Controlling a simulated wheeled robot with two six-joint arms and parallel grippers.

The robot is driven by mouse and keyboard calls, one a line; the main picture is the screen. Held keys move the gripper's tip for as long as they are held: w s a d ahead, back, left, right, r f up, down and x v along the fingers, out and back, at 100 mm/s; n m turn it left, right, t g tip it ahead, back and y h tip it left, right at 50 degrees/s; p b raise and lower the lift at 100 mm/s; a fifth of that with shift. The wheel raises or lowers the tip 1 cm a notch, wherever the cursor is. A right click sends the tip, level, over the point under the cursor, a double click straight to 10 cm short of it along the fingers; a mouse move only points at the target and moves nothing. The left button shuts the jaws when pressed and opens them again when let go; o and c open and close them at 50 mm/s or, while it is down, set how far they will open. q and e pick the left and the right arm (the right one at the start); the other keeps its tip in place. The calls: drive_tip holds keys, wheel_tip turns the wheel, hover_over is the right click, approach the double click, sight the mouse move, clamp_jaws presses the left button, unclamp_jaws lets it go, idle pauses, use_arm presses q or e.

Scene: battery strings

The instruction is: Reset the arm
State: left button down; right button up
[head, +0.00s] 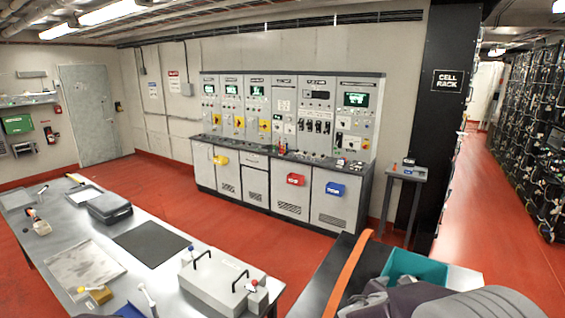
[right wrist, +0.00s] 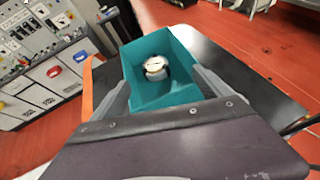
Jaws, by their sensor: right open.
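My right arm comes in at the bottom right of the head view. In the right wrist view my right gripper (right wrist: 157,78) is open, its two grey fingers apart with nothing between them that I can see held. Beyond the fingers is a teal open bin (right wrist: 143,92), with a round white-faced object (right wrist: 155,68) lying inside. The bin (head: 418,266) also shows in the head view, partly hidden by my arm. I cannot tell whether the fingers touch the bin. My left gripper does not show.
The bin sits on a dark bench (head: 335,268), beside an orange strip (head: 352,268). A metal table (head: 195,255) at left bears a grey handled box (head: 222,276), a dark mat (head: 152,243) and a black case (head: 109,207). A control console stands behind; red floor between is clear.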

drive_tip(key=s+f+m+g+y, duration=0.1)
drive_tip(key=s+f+m+g, duration=0.1)
drive_tip(key=s+f+m, duration=0.1)
drive_tip(key=s+f+m+g+y, duration=0.1)
drive_tip(key=s+f+m+g, duration=0.1)
drive_tip(key=s+f+m, duration=0.1)
drive_tip(key=s+f+m+g+y, duration=0.1)
drive_tip(key=s+f+m+g, duration=0.1)
drive_tip(key=s+f+m, duration=0.1)
drive_tip(key=shift+s+a+m, duration=0.2)
drive_tip(key=shift+s+m, duration=0.5)
drive_tip(key=shift+s, duration=0.1)
drive_tip(key=s+a+f+m+y, duration=0.35)
drive_tip(key=a+m+y, duration=0.4)
drive_tip(key=m, duration=0.65)
use_arm(q)
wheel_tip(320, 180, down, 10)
drive_tip(key=b, duration=1)
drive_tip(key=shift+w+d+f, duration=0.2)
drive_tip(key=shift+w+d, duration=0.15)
use_arm(e)
drive_tip(key=s+a+f+m+g, duration=0.1)
drive_tip(key=s+a+f, duration=0.2)
drive_tip(key=f, duration=0.7)
drive_tip(key=shift+f+g+h, duration=0.25)
drive_tip(key=shift+g+h, duration=0.05)
drive_tip(key=shift+h, duration=0.15)
drive_tip(key=shift+s+a, duration=0.1)
